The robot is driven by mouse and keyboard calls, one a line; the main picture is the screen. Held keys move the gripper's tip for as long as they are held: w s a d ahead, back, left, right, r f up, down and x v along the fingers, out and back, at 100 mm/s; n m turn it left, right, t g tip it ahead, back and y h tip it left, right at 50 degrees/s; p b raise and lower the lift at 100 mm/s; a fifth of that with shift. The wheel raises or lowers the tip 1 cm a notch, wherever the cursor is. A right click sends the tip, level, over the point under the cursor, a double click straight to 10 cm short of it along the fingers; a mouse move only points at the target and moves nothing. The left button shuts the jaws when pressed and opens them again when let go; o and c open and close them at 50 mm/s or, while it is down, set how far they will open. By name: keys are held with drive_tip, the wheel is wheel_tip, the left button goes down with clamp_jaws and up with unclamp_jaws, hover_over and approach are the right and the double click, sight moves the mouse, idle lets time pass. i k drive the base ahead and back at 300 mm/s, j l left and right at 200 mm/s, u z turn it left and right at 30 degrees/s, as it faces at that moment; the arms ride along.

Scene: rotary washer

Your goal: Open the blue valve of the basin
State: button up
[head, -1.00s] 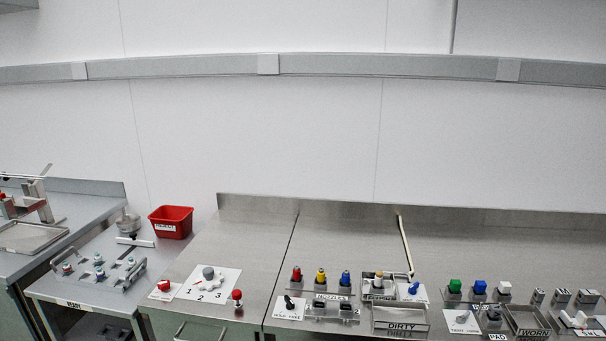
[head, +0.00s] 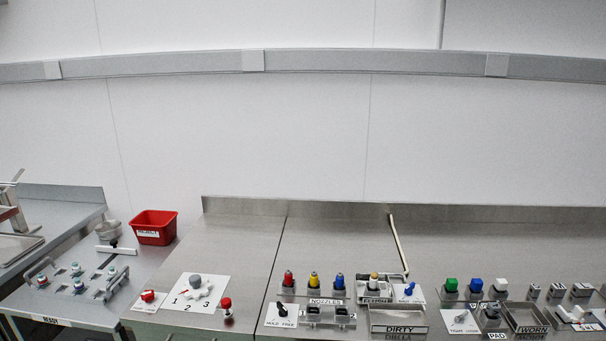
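A small blue lever handle (head: 409,290) sits on a white plate on the steel counter, right of centre and just behind the tray marked DIRTY. It is the only blue valve-like handle I see; its open or closed position is too small to tell. No basin shows clearly; the steel DIRTY tray (head: 399,328) is in front of the lever. A thin pale hose (head: 398,245) runs down the back of the counter to near the lever. My gripper is not in view.
Red, yellow and blue nozzles (head: 314,281) stand left of the lever. Green, blue and white blocks (head: 475,286) stand right of it. A red REJECT bin (head: 154,228), a dial plate (head: 195,293) and a red knob (head: 226,306) are farther left.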

sight(408, 290)
drive_tip(key=i+l+u, duration=0.35)
drive_tip(key=i+l, duration=0.45)
drive_tip(key=l, duration=0.1)
